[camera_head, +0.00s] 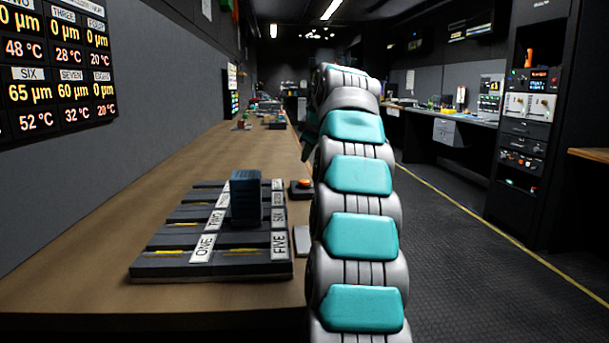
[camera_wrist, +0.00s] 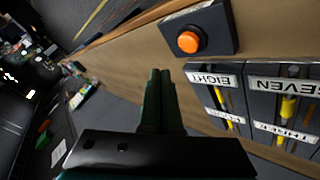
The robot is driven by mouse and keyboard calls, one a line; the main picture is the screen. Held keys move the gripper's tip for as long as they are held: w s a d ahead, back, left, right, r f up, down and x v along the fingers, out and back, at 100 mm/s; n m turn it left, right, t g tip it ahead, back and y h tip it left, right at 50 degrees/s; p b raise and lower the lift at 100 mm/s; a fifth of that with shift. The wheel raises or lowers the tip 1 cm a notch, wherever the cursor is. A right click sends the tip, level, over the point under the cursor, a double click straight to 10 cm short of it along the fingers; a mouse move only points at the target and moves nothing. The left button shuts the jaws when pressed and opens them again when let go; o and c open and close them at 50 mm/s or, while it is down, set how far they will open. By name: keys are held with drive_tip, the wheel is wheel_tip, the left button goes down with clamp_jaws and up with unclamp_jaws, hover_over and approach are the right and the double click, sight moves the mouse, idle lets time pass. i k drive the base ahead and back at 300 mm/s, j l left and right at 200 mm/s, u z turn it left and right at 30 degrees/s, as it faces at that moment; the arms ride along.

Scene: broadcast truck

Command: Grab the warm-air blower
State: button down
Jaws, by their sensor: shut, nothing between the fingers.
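I cannot pick out a warm-air blower for certain in either view. My gripper (camera_wrist: 159,78) shows in the wrist view as two dark green fingers pressed together with nothing between them. They point toward the bench side, near a box with an orange button (camera_wrist: 189,41) and the labelled board (camera_wrist: 233,104). In the head view my teal and grey arm rises in front of the right bench edge, and it hides most of the gripper. A dark blue ribbed block (camera_head: 245,196) stands upright on the board, near the labels TWO, FIVE and SIX.
The long wooden bench (camera_head: 120,210) runs along the left wall under a readings display (camera_head: 59,65). Several small blurred objects (camera_head: 265,113) lie at its far end. The aisle floor (camera_head: 460,260) to the right is clear. Equipment racks (camera_head: 527,130) and another bench line the right side.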

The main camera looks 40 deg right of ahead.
sight(245, 185)
drive_tip(key=k+l, duration=0.2)
drive_tip(key=k, duration=0.3)
drive_tip(key=k+l, duration=0.15)
drive_tip(key=k, duration=0.3)
drive_tip(key=k+l, duration=0.2)
drive_tip(key=k, duration=0.3)
